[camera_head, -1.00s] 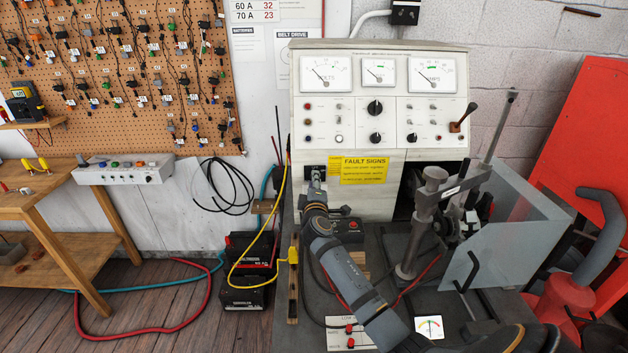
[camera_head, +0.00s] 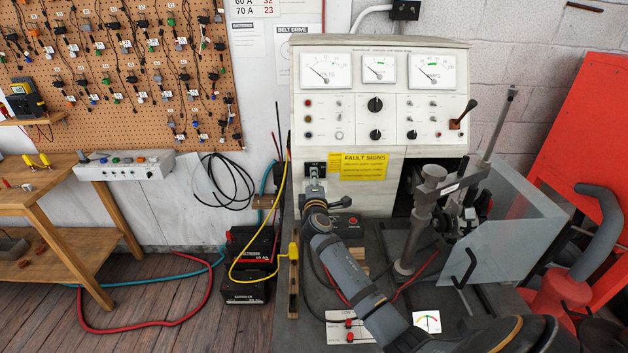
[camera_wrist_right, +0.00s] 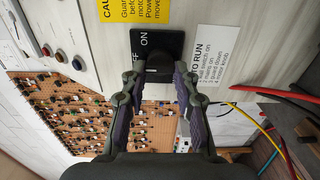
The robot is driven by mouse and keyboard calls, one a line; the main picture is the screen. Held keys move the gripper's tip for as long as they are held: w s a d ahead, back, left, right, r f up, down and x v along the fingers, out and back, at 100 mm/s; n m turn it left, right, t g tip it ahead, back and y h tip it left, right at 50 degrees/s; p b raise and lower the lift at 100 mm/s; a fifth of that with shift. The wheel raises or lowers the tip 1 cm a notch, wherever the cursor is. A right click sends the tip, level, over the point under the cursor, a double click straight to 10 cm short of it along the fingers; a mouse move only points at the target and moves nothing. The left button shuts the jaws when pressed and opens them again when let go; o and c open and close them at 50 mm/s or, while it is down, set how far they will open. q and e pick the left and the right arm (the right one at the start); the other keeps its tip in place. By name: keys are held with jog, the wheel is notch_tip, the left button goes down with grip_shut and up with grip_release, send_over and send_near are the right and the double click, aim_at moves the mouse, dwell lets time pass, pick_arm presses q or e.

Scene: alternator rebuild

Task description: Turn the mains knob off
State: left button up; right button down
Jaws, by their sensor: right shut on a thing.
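The mains knob (camera_wrist_right: 158,68) is dark and sits on a black plate marked ON and OFF (camera_wrist_right: 172,42), low on the front of the grey test bench. The O of OFF is partly hidden. In the head view the plate (camera_head: 313,166) is left of the yellow FAULT SIGNS label. My right gripper (camera_wrist_right: 159,76) is shut on the knob, one finger on each side. In the head view my right gripper (camera_head: 314,188) reaches the plate from below and covers much of the knob. The knob's exact angle is hard to tell. My left gripper is in neither view.
The test bench (camera_head: 390,145) carries dials, smaller knobs and a lever. A clamp stand (camera_head: 425,215) and a clear guard (camera_head: 510,235) stand right of my arm. A yellow cable (camera_head: 283,200) hangs on the left, above batteries (camera_head: 250,245) on the floor.

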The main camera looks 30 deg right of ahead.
jog(key=c, duration=1)
grip_release()
jog(key=v, duration=1.2)
jog(key=shift+f, duration=0.1)
